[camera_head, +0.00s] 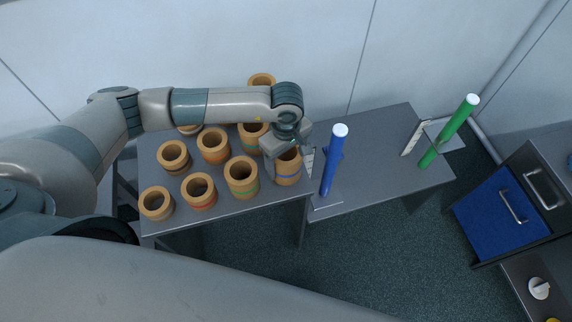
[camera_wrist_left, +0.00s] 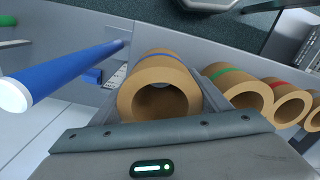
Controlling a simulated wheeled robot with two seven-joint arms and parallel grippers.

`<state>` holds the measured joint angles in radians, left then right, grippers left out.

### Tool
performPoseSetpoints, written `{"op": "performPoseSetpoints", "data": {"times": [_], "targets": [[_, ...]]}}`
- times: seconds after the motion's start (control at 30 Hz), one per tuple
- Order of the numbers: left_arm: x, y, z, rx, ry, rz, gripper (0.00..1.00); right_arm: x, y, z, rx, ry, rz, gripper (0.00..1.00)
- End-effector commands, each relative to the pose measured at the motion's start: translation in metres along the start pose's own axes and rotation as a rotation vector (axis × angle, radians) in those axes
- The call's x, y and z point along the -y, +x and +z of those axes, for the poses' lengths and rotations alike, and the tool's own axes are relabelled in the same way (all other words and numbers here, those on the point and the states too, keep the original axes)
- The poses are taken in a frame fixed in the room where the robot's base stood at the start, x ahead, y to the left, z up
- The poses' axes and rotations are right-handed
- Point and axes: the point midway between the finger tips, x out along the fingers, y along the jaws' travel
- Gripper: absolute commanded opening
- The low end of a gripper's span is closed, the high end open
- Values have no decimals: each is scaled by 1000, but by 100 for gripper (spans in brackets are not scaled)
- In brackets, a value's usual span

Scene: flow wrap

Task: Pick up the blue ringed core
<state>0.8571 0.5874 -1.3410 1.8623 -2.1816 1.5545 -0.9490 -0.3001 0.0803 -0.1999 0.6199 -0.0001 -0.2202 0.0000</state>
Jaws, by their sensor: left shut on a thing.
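The blue ringed core (camera_head: 287,168) is a tan hollow cylinder with a blue band, at the right end of the front row of cores on the grey table (camera_head: 228,211). It also shows in the left wrist view (camera_wrist_left: 158,84), upright between the fingers with its open end facing the camera. My left gripper (camera_head: 286,158) is shut on this core from above, with a finger on each side of it. Whether the core touches the table is hard to tell. My right gripper is not in view.
Close to its left stands a green-ringed core (camera_head: 242,178), then a red-ringed core (camera_head: 199,191) and several others. A blue post (camera_head: 334,160) rises just right of the gripper. A green post (camera_head: 449,132) stands farther right, with bare tabletop between them.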

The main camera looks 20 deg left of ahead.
Motion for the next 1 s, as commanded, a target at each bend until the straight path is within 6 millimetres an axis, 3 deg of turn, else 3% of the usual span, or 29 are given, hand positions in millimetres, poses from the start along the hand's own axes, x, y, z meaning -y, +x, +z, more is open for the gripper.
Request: {"op": "performPoseSetpoints", "data": {"times": [0.13,0.63,0.8,1.0], "targets": [[-1,-19,4,0,4,6,44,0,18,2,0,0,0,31],[4,-74,96,0,5,5,44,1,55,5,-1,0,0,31],[5,-85,111,1,2,3,44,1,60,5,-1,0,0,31],[6,-89,116,-1,-1,1,44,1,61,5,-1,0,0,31]]}}
